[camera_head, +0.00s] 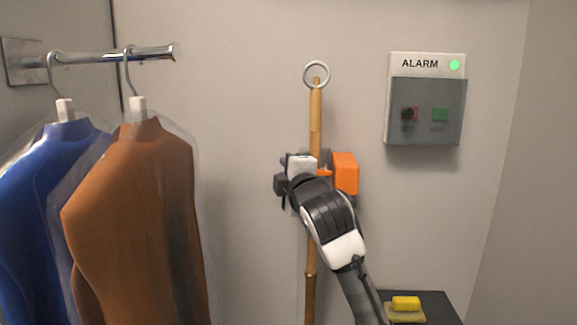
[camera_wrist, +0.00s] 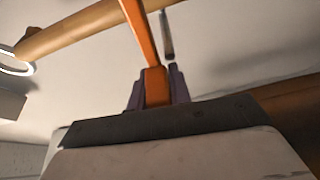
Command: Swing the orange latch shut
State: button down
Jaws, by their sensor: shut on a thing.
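The orange latch shows in the head view as an orange block (camera_head: 345,172) just right of the wooden pole, with a thin orange part running left from it to my gripper. In the wrist view the latch is an orange bar (camera_wrist: 146,40) that runs from between the dark fingers up past the pole. My gripper (camera_wrist: 155,86) is shut on the lower end of this bar. The wooden pole (camera_head: 316,110) stands upright against the wall with a metal ring (camera_head: 316,74) on top. My gripper and wrist hide its middle. Whether the latch is fully shut cannot be told.
A blue garment (camera_head: 40,200) and a brown garment (camera_head: 135,215) in clear covers hang from a metal rail (camera_head: 115,56) at left. An alarm box (camera_head: 425,62) with a clear cover is on the wall at right. A yellow block (camera_head: 406,303) lies on a dark surface (camera_head: 440,308) below.

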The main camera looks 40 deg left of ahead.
jog(key=shift+f+n, duration=0.35)
jog(key=shift+n, duration=0.05)
jog(key=shift+s+f, duration=0.1)
jog(key=c, duration=1.3)
grip_release()
jog(key=b+v, duration=0.4)
jog(key=v, duration=0.9)
jog(key=shift+s+d+r, duration=0.2)
jog(key=shift+d+r, duration=0.1)
